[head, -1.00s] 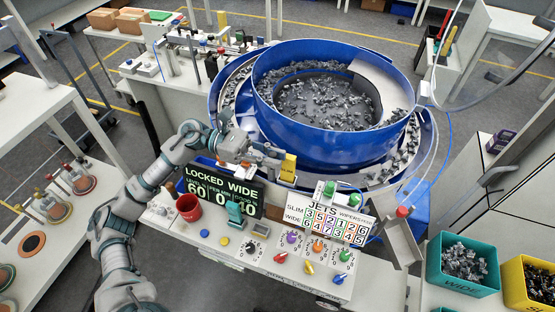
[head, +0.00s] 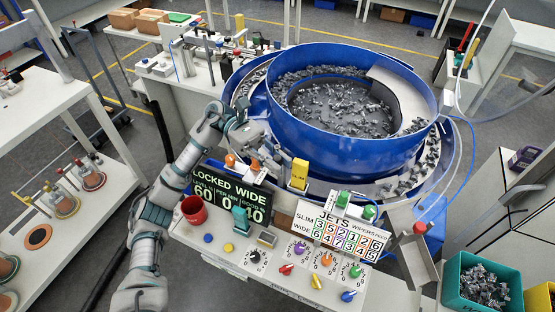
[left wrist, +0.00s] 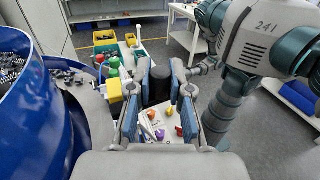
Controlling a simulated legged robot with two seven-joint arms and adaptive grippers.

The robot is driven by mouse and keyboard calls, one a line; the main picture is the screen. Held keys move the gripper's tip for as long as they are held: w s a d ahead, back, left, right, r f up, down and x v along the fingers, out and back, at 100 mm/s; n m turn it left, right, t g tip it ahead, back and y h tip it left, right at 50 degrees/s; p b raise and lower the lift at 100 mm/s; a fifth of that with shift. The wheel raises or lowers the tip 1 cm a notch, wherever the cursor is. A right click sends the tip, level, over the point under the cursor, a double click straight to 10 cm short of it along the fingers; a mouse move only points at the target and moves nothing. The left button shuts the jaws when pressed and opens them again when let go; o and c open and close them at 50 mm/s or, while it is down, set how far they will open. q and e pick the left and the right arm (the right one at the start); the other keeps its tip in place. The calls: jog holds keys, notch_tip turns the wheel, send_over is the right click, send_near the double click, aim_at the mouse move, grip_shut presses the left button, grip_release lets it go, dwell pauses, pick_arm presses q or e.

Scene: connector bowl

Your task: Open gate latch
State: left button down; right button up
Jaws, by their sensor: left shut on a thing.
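My left gripper (head: 277,158) is beside the blue bowl, behind the display. In the left wrist view its two blue-padded fingers (left wrist: 160,98) are closed around a dark, rounded post-like piece (left wrist: 157,84), probably the latch handle; the head view hides it behind the fingers. A yellow block (head: 299,174) stands just right of the gripper, and also shows in the left wrist view (left wrist: 114,90). The black display (head: 231,190) reads "LOCKED WIDE" with 60, 0 and 40 below. Two orange pieces (head: 255,165) stand behind the display. My right gripper is not in view.
The blue bowl (head: 340,151) full of grey parts fills the middle. In front are a red cup (head: 194,210), a teal lever (head: 241,221), coloured knobs (head: 299,248) and the JETS board (head: 339,229). A teal bin (head: 472,302) stands at lower right.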

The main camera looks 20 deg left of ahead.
pick_arm(q)
jog(key=shift+r, duration=0.1)
jog(key=c, duration=1.1)
grip_release()
jog(key=shift+o, duration=0.2)
jog(key=shift+a, duration=0.1)
jog(key=v, duration=1.2)
jog(key=shift+w, duration=0.15)
